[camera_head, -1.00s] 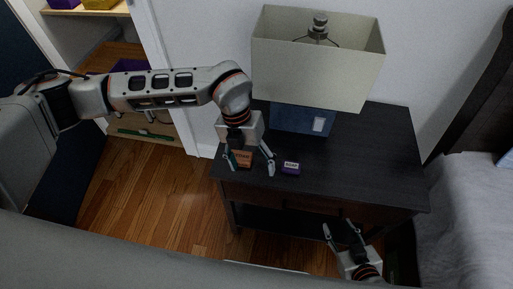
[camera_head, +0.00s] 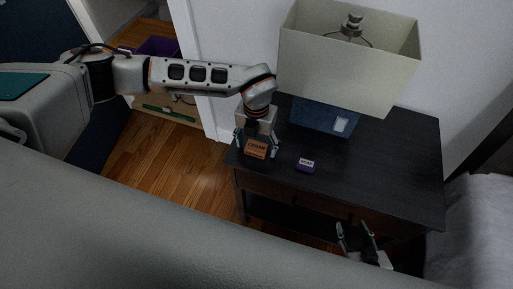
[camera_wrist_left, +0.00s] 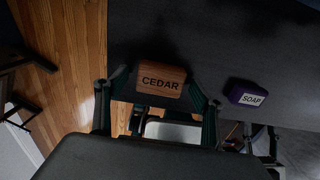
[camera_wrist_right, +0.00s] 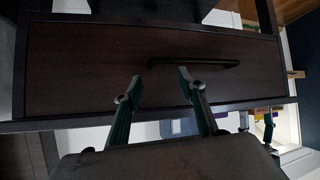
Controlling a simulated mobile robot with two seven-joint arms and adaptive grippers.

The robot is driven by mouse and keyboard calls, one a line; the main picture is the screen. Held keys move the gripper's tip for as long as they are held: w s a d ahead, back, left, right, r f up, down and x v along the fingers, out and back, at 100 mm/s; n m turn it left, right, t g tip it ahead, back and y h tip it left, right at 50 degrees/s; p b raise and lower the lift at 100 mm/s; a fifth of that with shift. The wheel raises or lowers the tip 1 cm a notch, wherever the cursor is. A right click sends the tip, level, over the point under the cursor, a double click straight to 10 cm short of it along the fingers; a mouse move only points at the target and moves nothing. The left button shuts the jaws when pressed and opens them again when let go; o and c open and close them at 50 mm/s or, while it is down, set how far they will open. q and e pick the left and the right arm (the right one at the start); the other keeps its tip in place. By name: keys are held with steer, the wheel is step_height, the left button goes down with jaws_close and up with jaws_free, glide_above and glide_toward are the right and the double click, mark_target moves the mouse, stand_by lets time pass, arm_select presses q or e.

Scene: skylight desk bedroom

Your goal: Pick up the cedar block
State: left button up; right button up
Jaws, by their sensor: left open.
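The cedar block (camera_head: 256,148) is a small orange-brown wooden block with a dark CEDAR label, at the left front corner of the dark nightstand. In the left wrist view the block (camera_wrist_left: 161,80) shows between the fingertips. My left gripper (camera_head: 256,153) points down over it, open, with one finger on each side. I cannot tell whether the fingers touch it. My right gripper (camera_head: 354,230) is open and empty, low before the nightstand's front. In the right wrist view its fingers (camera_wrist_right: 160,84) stand apart before a drawer.
A purple soap box (camera_head: 306,165) lies on the nightstand (camera_head: 375,170), right of the cedar block. A lamp with a blue base (camera_head: 325,118) and a wide shade (camera_head: 345,65) stands behind. A drawer handle (camera_wrist_right: 195,62) shows in the right wrist view. The nightstand's right side is clear.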

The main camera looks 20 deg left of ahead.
mark_target(257, 146)
arm_select(q)
steer(key=shift+f, duration=0.25)
steer(key=c, duration=1.1)
steer(key=shift+r, duration=0.1)
step_height(257, 146, up, 20)
